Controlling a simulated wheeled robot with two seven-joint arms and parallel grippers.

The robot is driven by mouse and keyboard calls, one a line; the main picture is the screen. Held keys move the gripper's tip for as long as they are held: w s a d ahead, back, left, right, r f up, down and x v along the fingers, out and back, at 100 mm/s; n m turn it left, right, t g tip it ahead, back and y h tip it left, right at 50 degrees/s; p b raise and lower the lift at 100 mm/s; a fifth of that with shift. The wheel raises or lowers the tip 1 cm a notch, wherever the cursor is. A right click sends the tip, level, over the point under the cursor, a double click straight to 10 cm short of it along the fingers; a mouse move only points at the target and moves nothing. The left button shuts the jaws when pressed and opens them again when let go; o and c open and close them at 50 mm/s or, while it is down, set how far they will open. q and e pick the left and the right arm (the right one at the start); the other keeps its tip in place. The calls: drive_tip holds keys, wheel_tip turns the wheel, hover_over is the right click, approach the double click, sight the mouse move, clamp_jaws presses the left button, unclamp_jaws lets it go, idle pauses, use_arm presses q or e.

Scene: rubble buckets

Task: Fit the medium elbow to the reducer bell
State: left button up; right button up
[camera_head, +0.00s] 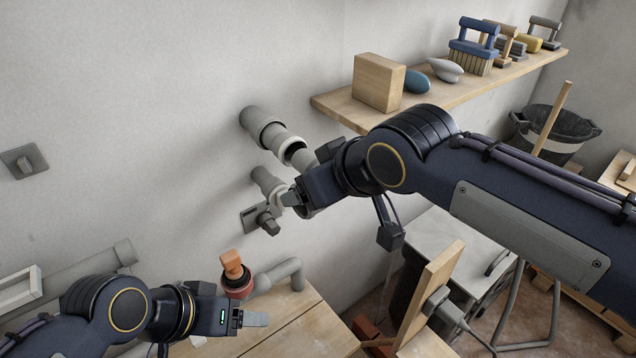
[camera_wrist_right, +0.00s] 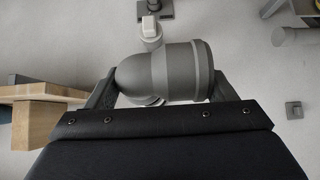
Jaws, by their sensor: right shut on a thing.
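The reducer bell (camera_head: 294,152) is a grey fitting with a pale rim and dark opening, at the end of the upper wall pipe (camera_head: 262,126). My right gripper (camera_head: 308,178) is shut on the medium elbow (camera_wrist_right: 165,75), a grey bend with a wider collar, seen between both fingers in the right wrist view. In the head view the elbow (camera_head: 304,164) is partly hidden by the gripper, close beside the bell's mouth. I cannot tell whether they touch. My left gripper (camera_head: 252,318) is low over the bench, away from both; its jaw gap is not clear.
A lower wall pipe (camera_head: 266,181) and valve handle (camera_head: 268,222) sit close to my right gripper. A wooden shelf (camera_head: 334,107) with a block and brushes is above right. On the bench (camera_head: 300,325) lie another bent pipe (camera_head: 278,276) and an orange-topped item (camera_head: 232,265).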

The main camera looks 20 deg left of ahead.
sight(301, 169)
drive_tip(key=shift+a, duration=0.1)
idle(0.3)
drive_tip(key=shift+w+a+p, duration=0.45)
drive_tip(key=shift+w+a, duration=0.45)
drive_tip(key=shift+a, duration=0.2)
idle(0.6)
drive_tip(key=shift+w+a, duration=0.1)
drive_tip(key=shift+w+a, duration=0.4)
drive_tip(key=shift+a, duration=0.15)
